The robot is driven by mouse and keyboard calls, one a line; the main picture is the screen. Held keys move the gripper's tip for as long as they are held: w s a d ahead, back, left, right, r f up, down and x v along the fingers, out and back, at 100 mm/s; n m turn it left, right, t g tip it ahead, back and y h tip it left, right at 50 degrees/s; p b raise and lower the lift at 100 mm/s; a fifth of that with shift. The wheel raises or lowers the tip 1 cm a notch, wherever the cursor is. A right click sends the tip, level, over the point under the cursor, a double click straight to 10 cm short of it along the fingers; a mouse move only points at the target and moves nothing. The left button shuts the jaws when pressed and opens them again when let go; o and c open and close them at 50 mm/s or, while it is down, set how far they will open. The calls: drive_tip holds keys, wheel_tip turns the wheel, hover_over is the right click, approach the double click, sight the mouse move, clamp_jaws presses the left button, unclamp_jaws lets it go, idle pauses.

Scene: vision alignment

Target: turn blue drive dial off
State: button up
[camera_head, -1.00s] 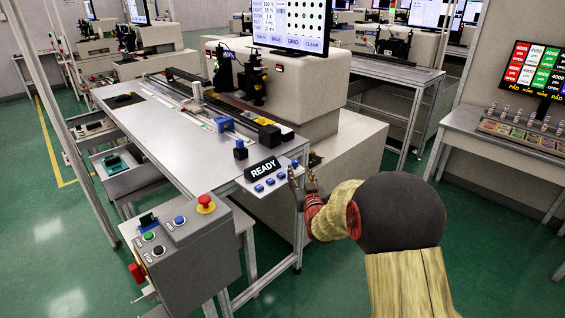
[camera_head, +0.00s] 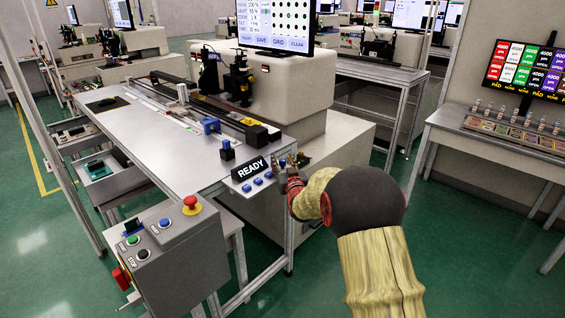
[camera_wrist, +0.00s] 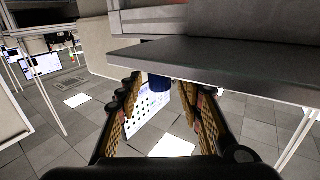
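A small blue dial (camera_wrist: 159,87) shows in the wrist view between my gripper's fingers, against the edge of a grey panel. My gripper (camera_wrist: 166,95) is open, one finger on each side of it, with no clear grip on it. In the head view, my gripper (camera_head: 291,165) is at the right end of the bench, beside the READY panel (camera_head: 250,167). A small blue spot (camera_head: 281,163) there, partly hidden by my fingers, may be the same dial. Its label and pointer position cannot be read.
Blue buttons (camera_head: 258,181) sit below the READY sign. A control box (camera_head: 180,262) with a red mushroom button (camera_head: 191,203) and a blue knob (camera_head: 165,223) stands at front left. The bench (camera_head: 150,160) extends behind.

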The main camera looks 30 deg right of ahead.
drive_tip(key=shift+c, duration=1.1)
drive_tip(key=c, duration=0.7)
clamp_jaws()
